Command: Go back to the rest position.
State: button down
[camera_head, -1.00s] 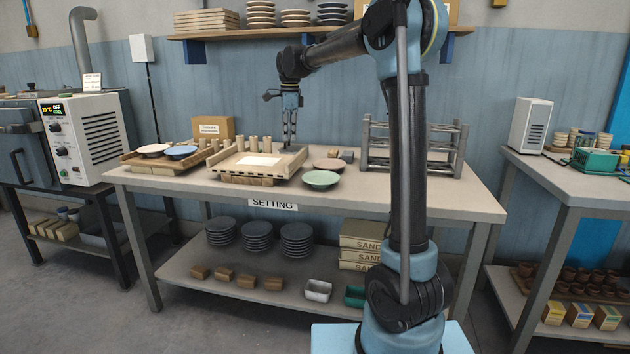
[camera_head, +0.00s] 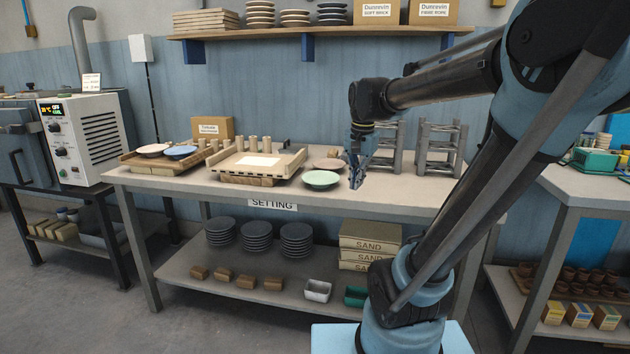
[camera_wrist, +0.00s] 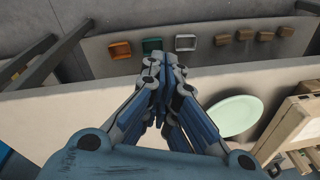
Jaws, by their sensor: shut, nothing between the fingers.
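My gripper (camera_head: 355,181) hangs above the front part of the setting table (camera_head: 410,194), to the right of the green plate (camera_head: 321,179). In the wrist view my gripper (camera_wrist: 163,112) has its fingers together with nothing between them, over the table's front edge. The green plate also shows in the wrist view (camera_wrist: 238,115), lying flat and apart from the fingers. A reddish plate (camera_head: 331,164) lies just behind the green one, partly near my gripper.
A wooden tray (camera_head: 250,166) and a board with a white and a blue plate (camera_head: 143,167) are on the table's left. A shelf (camera_head: 290,33) runs along the wall. The floor in front (camera_head: 100,300) is clear.

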jog(key=s+d+f+n, duration=0.3)
jog(key=s+f, duration=0.5)
jog(key=s+d+f+n, duration=0.3)
jog(key=s+f, duration=0.5)
jog(key=shift+d+f+n+t, duration=0.25)
jog(key=shift+d+n+t, duration=0.05)
